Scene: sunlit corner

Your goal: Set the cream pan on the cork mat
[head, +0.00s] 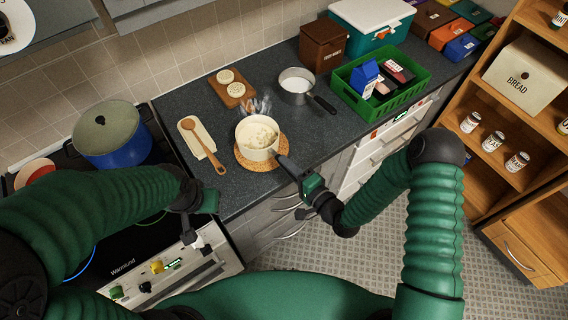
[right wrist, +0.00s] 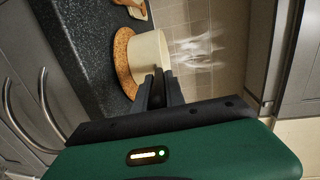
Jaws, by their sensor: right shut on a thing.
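The cream pan (head: 257,137) is upright over the cork mat (head: 244,161), with pale steaming food inside. The mat is a round, speckled brown disc on the dark counter, and its rim shows around the pan's near side. In the right wrist view the pan (right wrist: 152,58) meets the mat (right wrist: 122,62) with no visible gap. My right gripper (head: 292,170) is shut on the pan's dark handle, at the counter's front edge; it also shows in the right wrist view (right wrist: 158,92). My left gripper (head: 190,228) hangs over the stove's front; its jaws are unclear.
A spoon on a rest (head: 203,145) lies left of the mat. A board with round pieces (head: 231,88) is behind. A small saucepan (head: 297,86) and a green crate (head: 392,107) stand right. A blue pot (head: 115,145) is on the stove.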

